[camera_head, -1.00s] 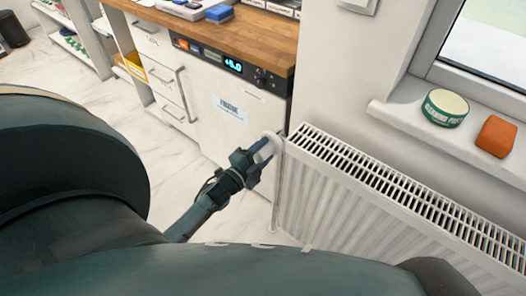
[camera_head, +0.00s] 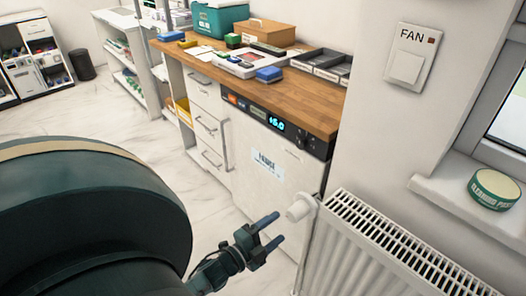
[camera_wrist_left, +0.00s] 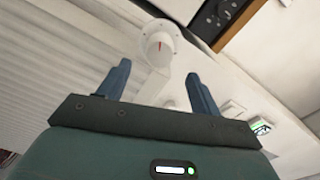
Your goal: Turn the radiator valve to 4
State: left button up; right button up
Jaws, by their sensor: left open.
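The radiator valve (camera_head: 299,208) is a white knob at the near left end of the white ribbed radiator (camera_head: 385,250). My left gripper (camera_head: 273,228) is open and empty, just left of and below the valve in the head view, apart from it. In the left wrist view the valve (camera_wrist_left: 158,47) lies ahead of the open fingers (camera_wrist_left: 160,82); a red mark shows on its round face. The numbers on the valve are too small to read. My right gripper is not in view.
A wooden counter (camera_head: 300,98) with drawers and a display unit stands left of the radiator. A fan switch (camera_head: 408,62) is on the wall. A round tin (camera_head: 494,190) sits on the windowsill.

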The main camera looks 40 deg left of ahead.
pick_arm(q)
jog(key=s, duration=0.4)
jog(key=shift+a, duration=0.2)
jog(key=shift+r, duration=0.1)
